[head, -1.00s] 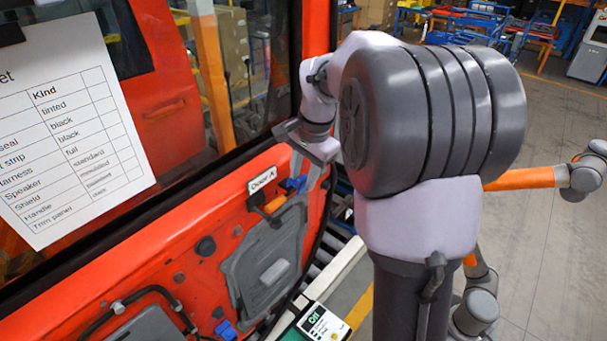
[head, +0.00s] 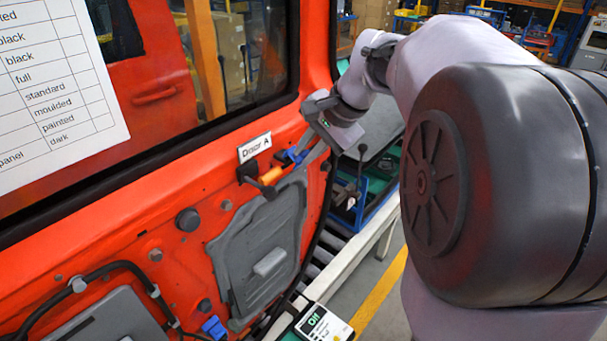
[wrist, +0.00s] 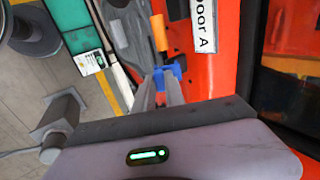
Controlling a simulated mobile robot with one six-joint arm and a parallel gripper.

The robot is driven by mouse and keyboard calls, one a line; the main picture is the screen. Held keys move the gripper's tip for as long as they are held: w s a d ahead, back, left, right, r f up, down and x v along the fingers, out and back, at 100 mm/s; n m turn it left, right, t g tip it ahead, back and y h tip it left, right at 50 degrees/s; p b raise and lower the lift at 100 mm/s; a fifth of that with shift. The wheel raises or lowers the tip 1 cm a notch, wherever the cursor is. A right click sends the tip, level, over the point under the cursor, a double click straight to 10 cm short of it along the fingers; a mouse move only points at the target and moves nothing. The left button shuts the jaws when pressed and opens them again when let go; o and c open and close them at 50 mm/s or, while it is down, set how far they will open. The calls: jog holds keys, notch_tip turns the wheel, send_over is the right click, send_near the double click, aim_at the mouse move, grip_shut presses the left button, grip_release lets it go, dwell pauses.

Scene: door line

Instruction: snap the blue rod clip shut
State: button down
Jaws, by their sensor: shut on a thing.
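The blue rod clip (head: 296,155) sits on the red door at the end of the orange rod (head: 271,176), just below the "Door A" label. In the wrist view the blue clip (wrist: 172,70) shows at my fingertips, with the orange rod (wrist: 158,32) beyond it. My gripper (head: 308,158) reaches the clip from the right in the head view. In the wrist view my gripper (wrist: 161,76) is shut on the clip, its two fingers close together. The fingers partly hide the clip, and I cannot tell whether its latch is closed.
The red door (head: 180,165) carries a grey panel (head: 258,245), black cable and another blue clip (head: 214,327) lower down. A paper list (head: 60,85) hangs at upper left.

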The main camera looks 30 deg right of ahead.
notch_tip(320, 180, down, 7)
jog(key=t+y+b, duration=0.3)
jog(key=t+b, duration=0.7)
jog(key=b, duration=2.4)
jog(key=shift+s+r+t+y, duration=0.2)
jog(key=shift+t+y, duration=0.1)
jog(key=shift+y, duration=0.1)
jog(key=shift+w+r+t+b, duration=0.1)
jog(key=shift+r+t+b, duration=0.15)
jog(key=shift+b, duration=0.35)
jog(key=c, duration=1.4)
grip_release()
jog(key=shift+w+f, duration=0.1)
jog(key=shift+w, duration=0.05)
jog(key=p+v, duration=0.1)
jog(key=v, duration=1.6)
jog(key=shift+s+d+p, duration=0.2)
jog(key=shift+s+p, duration=0.1)
jog(key=shift+p, duration=0.05)
